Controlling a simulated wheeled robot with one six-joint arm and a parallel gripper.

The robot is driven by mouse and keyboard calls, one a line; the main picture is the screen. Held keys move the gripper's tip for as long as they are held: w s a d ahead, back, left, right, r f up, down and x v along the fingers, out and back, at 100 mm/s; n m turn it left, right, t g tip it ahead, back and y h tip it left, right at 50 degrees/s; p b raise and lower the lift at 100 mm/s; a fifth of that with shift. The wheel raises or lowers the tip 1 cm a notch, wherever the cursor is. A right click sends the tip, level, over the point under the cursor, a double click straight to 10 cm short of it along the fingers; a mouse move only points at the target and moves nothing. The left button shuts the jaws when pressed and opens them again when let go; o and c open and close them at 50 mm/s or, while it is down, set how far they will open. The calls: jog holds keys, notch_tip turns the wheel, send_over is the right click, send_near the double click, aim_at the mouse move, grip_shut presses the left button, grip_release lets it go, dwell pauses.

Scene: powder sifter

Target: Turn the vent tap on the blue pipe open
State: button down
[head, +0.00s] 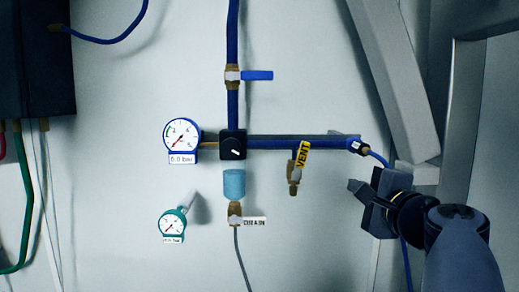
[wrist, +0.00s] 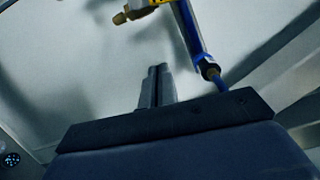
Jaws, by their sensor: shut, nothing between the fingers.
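The vent tap (head: 294,178) hangs below the right part of the horizontal blue pipe (head: 275,142). Its yellow handle (head: 303,155), marked VENT, stands near upright, roughly along the tap body and slightly tilted. My gripper (head: 353,187) is to the right of the tap and apart from it, its fingers pointing left. In the wrist view the fingers (wrist: 156,72) are together and empty. The tap's brass outlet (wrist: 121,18) and a bit of the yellow handle (wrist: 144,3) show at the top edge there, beside the blue pipe (wrist: 187,25); the rest is cut off.
A pipe end fitting with a thin blue hose (head: 357,147) is just above my gripper. Grey frame posts (head: 395,75) stand at right.

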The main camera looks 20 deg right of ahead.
aim_at(300, 162)
jog(key=w+a+r+p, duration=0.3)
jog(key=w+p, duration=0.1)
jog(key=w, duration=0.6)
jog(key=shift+w+a+r+m+t, duration=0.15)
jog(key=shift+w+r+m+t, duration=0.1)
jog(key=shift+w+m+t, duration=0.15)
jog(key=shift+w+a+r+n+g, duration=0.15)
jog(key=shift+a+r+n, duration=0.2)
jog(key=shift+n, duration=0.45)
jog(key=shift+a+r+n+g, duration=0.2)
jog(key=shift+a+n, duration=0.1)
jog(key=shift+n, duration=0.5)
